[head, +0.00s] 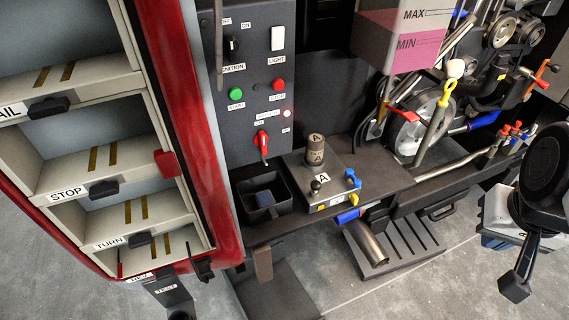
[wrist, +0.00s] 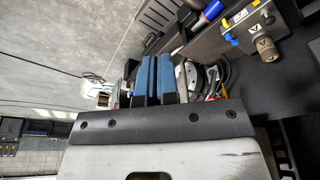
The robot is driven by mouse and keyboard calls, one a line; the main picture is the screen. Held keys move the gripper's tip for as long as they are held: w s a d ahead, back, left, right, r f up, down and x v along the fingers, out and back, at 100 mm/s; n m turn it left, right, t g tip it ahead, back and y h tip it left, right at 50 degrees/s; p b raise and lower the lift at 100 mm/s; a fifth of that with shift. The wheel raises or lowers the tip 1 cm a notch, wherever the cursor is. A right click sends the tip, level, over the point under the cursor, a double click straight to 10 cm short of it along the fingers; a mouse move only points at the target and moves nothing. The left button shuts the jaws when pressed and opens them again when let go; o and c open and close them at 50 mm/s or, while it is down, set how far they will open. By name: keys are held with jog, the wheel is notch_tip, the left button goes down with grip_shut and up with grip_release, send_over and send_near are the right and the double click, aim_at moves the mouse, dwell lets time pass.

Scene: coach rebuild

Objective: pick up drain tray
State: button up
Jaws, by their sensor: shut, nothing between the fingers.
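The drain tray appears to be the dark, ribbed tray (head: 395,247) low on the floor, below the bench edge in the head view. A metal pipe end slants over its left part and hides some of it. Dark slats that look like the same tray (wrist: 156,16) show at the top of the wrist view. My gripper (wrist: 152,60) has blue-faced fingers, shut side by side with nothing held. In the head view my arm's end is at the right edge, apart from the tray and to its right; the fingertips there are not clear.
The bench holds a plate with knobs (head: 335,183) and a square black bin (head: 268,198). A silver pipe with a blue collar (head: 366,238) hangs from the bench edge. A red-framed shelf rack (head: 205,130) stands at left. The floor (head: 450,270) right of the tray is clear.

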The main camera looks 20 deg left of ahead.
jog(key=o, duration=0.9)
jog(key=shift+c, duration=0.2)
jog(key=w+a+f+n+t+y, duration=0.4)
jog(key=w+a+f+n+t, duration=0.3)
jog(key=w+a+f+n, duration=0.9)
jog(key=s+a+f+n+t+y, duration=0.1)
jog(key=s+a+f+n+y, duration=0.3)
jog(key=a+f, duration=0.4)
jog(key=s+a+f+n+t+y, duration=0.2)
jog(key=s+a+f+n+y, duration=0.2)
jog(key=a+f, duration=0.5)
jog(key=s+a+n, duration=0.2)
jog(key=n, duration=0.1)
jog(key=shift+a+f+y, duration=0.25)
jog(key=shift+a+y, duration=0.15)
jog(key=shift+w+a, duration=0.1)
jog(key=shift+w, duration=0.05)
